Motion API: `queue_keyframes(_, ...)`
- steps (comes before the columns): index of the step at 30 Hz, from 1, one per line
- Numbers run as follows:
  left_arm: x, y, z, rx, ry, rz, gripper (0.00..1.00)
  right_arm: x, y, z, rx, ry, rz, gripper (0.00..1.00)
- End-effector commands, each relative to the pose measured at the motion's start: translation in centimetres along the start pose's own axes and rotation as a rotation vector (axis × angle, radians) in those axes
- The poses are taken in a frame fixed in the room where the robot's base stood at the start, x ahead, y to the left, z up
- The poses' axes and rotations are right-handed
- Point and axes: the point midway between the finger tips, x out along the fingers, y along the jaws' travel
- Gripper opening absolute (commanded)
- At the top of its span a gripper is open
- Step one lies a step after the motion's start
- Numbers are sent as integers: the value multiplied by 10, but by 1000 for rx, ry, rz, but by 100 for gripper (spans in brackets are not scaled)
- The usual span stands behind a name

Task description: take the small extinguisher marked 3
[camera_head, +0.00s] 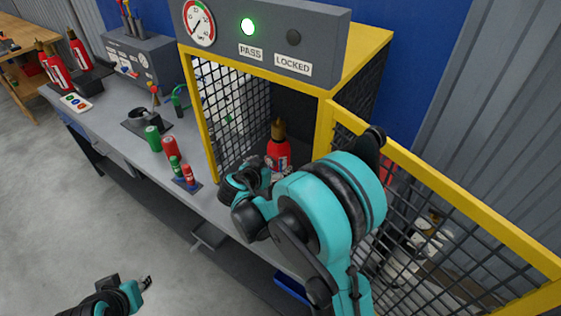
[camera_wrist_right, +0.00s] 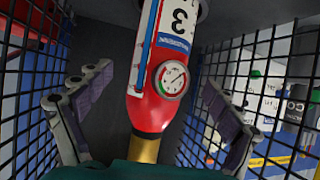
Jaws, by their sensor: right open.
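The small red extinguisher marked 3 (camera_head: 277,152) stands inside the yellow-framed mesh cage (camera_head: 207,128), its brass top up. In the right wrist view the extinguisher (camera_wrist_right: 152,112) shows its 3 label, round gauge and brass neck. My right gripper (camera_head: 252,178) is at the cage opening, and my arm hides part of it and the extinguisher's lower part. In the right wrist view the right gripper (camera_wrist_right: 155,85) is open, one finger on each side of the extinguisher, with gaps on both sides. My left gripper (camera_head: 147,282) is low at the left, away from the bench; its jaws are too small to judge.
The cage's mesh door (camera_head: 440,190) stands open on the right. A panel with a gauge, a lit green PASS lamp and a LOCKED lamp tops the cage (camera_head: 262,35). Green and red cylinders (camera_head: 170,146) stand on the bench left of it. More red extinguishers (camera_head: 79,52) stand farther left.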

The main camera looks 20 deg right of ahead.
Motion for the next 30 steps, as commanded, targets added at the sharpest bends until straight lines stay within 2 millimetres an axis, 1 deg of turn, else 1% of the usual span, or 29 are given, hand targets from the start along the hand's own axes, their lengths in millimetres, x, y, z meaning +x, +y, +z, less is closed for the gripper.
queue_keyframes(1, 2, 0, 2, 0, 0, 0, 32, 8, 0, 1, 1, 0, 1, 92)
queue_keyframes(7, 8, 0, 5, 0, 0, 0, 32, 26, 1, 1, 1, -2, 1, 92)
queue_keyframes(12, 15, 0, 10, 0, 0, 0, 32, 54, 2, 1, 0, -2, 1, 92)
queue_keyframes(14, 16, 0, 11, 0, 0, 0, 32, 61, 2, 1, 0, -2, 1, 92)
queue_keyframes(16, 16, 0, 12, 0, 0, 0, 32, 64, 2, 0, -1, -2, 0, 92)
queue_keyframes(21, 16, 0, 11, 0, 0, 0, 32, 63, 2, 0, -2, -2, -1, 92)
queue_keyframes(22, 16, 0, 11, 0, 0, 0, 32, 63, 2, 0, -2, -2, -1, 86)
queue_keyframes(23, 16, 0, 11, 0, 0, 0, 32, 63, 2, 0, -2, -2, -1, 78)
queue_keyframes(24, 16, 0, 11, 0, 0, 0, 32, 63, 2, 0, -2, -2, -1, 68)
queue_keyframes(26, 16, 0, 11, 0, 0, 0, 32, 63, 2, 0, -2, -2, -1, 52)
queue_keyframes(27, 16, 0, 11, 0, 0, 0, 32, 63, 2, 0, -2, -2, -1, 41)
queue_keyframes(29, 16, 0, 11, 0, 0, 0, 32, 63, 2, 0, -2, -2, -1, 26)
queue_keyframes(30, 16, 0, 11, 0, 0, 0, 32, 63, 2, 0, -2, -3, -1, 15)
